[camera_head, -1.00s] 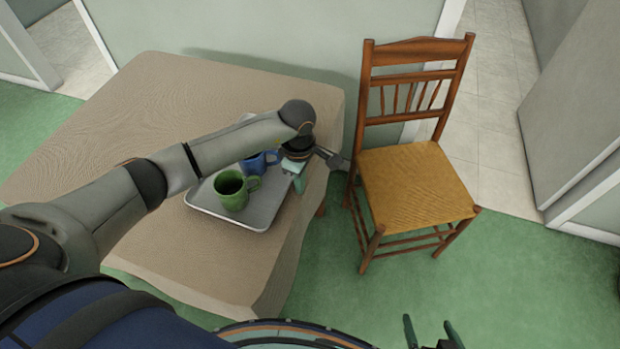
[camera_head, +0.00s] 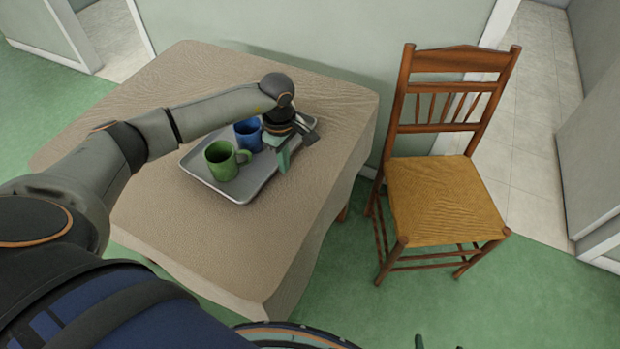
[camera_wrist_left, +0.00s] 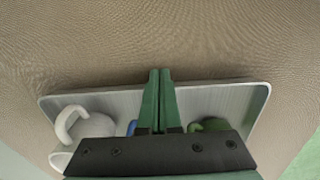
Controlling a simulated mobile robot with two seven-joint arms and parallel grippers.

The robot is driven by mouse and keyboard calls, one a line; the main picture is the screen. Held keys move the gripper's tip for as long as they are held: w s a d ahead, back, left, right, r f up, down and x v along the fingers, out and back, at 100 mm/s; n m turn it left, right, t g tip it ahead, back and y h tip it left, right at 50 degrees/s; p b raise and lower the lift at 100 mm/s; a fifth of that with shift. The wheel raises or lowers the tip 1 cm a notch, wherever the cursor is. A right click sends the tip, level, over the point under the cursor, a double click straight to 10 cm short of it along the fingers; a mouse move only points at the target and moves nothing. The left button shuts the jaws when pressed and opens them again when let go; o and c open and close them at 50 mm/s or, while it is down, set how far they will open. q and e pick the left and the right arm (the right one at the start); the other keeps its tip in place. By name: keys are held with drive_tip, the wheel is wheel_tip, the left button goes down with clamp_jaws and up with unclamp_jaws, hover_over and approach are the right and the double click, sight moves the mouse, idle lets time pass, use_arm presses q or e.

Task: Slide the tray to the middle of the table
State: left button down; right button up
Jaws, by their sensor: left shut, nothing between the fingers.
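The grey tray (camera_head: 243,197) lies on the cloth-covered table (camera_head: 215,235), left of the table's right edge. A green mug (camera_head: 221,163) and a blue mug (camera_head: 247,137) stand on it. In the left wrist view, the tray (camera_wrist_left: 215,98) also carries a white cup (camera_wrist_left: 72,125), which my arm hides in the head view. My left gripper (camera_head: 283,163) points down at the tray's right side. Its fingers (camera_wrist_left: 159,75) are shut and empty; whether they touch the tray I cannot tell. Only a sliver of my right gripper (camera_head: 419,342) shows at the bottom edge.
A wooden chair (camera_head: 445,195) with a woven seat stands right of the table. A wall runs behind the table. Bare tablecloth lies to the left of and in front of the tray.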

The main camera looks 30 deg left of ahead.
sight(234, 144)
use_arm(q)
drive_tip(key=a+b, duration=0.1)
drive_tip(key=a, duration=0.4)
drive_tip(key=a+b, duration=0.2)
drive_tip(key=a, duration=0.3)
drive_tip(key=a+b, duration=0.2)
drive_tip(key=a, duration=0.3)
drive_tip(key=shift+w+a+f, duration=0.1)
drive_tip(key=shift+w+a, duration=0.2)
drive_tip(key=shift+a, duration=0.3)
use_arm(e)
drive_tip(key=shift+n+y, duration=0.4)
drive_tip(key=shift+y, duration=0.1)
drive_tip(key=w+a+f, duration=0.2)
drive_tip(key=a, duration=0.1)
drive_tip(key=shift+w+a+f, duration=0.1)
drive_tip(key=shift+a+f, duration=0.15)
